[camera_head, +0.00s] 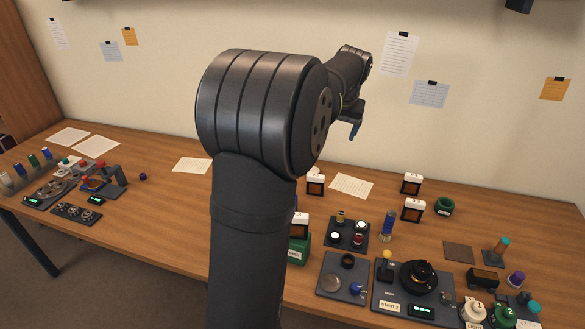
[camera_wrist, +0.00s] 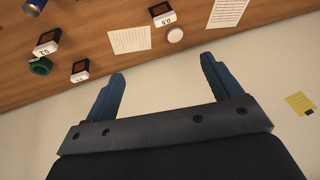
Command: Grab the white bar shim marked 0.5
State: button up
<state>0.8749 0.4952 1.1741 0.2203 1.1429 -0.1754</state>
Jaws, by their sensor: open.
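A dark square shim with a white bar (camera_wrist: 163,19) lies at the top middle of the wrist view. Its mark appears upside down and seems to read 0.5. In the head view, a matching white-barred piece (camera_head: 315,185) stands on the table just right of my arm; its mark is too small to read. Two similar white-barred pieces (camera_wrist: 46,49) and (camera_wrist: 80,76) are at the left of the wrist view. My gripper (camera_wrist: 163,68) is open and empty, with blue fingers apart. In the head view, it is raised above the table (camera_head: 355,130), away from the shims.
A white round piece (camera_wrist: 175,35) is beside the shim. A paper sheet (camera_wrist: 130,40) lies nearby, and a green ring (camera_wrist: 41,68) is at the left. In the head view, trays with parts (camera_head: 328,293) fill the front right. My arm hides the table's middle.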

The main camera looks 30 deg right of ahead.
jog(key=g+h, duration=0.1)
jog(key=h, duration=0.1)
send_near(316, 181)
jog(key=shift+y, duration=0.3)
jog(key=shift+w+d+x, duration=0.1)
jog(key=shift+x, duration=2.95)
jog(key=shift+w+d+x, duration=0.1)
jog(key=shift+d+x, duration=0.05)
jog(key=shift+x, duration=2.85)
jog(key=shift+r, duration=0.1)
jog(key=c, duration=1.1)
